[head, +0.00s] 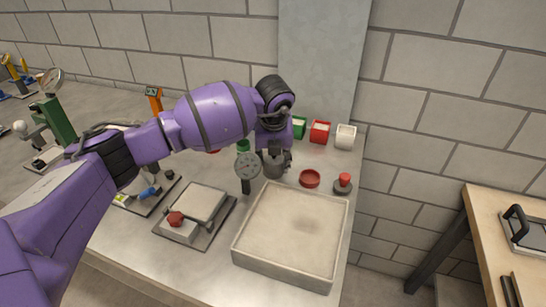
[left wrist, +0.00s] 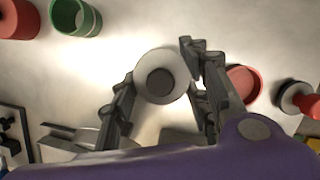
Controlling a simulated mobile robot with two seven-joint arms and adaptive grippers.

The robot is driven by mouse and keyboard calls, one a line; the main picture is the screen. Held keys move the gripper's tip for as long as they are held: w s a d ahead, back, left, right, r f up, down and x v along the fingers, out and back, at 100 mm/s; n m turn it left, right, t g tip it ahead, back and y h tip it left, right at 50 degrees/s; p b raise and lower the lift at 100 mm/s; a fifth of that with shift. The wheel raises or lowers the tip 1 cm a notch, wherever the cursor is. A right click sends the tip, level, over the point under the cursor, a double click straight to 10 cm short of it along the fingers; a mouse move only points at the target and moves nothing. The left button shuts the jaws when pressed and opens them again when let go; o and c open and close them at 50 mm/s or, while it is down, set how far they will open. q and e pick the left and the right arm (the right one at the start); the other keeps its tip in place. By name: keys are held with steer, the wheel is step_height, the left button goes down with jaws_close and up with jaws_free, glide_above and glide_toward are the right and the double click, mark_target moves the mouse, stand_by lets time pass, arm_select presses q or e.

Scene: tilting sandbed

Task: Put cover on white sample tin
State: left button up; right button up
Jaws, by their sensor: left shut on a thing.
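My left gripper (head: 275,160) reaches in from the left above the bench. In the left wrist view, its fingers (left wrist: 158,68) close on opposite sides of a pale round piece (left wrist: 160,77) with a dark grey disc in its middle. The piece could be the cover, but I cannot tell for sure. In the head view it is a small greyish shape under the fingers, partly hidden. A white round container (head: 345,136) stands at the back right, beyond and to the right of the gripper. I do not see my right gripper.
A red dish (head: 309,178) and a red-knobbed grey piece (head: 343,183) lie right of the gripper. Red (head: 320,132) and green (head: 300,127) containers stand behind.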

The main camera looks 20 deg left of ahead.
arm_select(q)
steer(key=o, duration=1.1)
steer(key=v, duration=0.7)
steer(key=shift+s+r, duration=0.1)
steer(key=shift+r, duration=0.15)
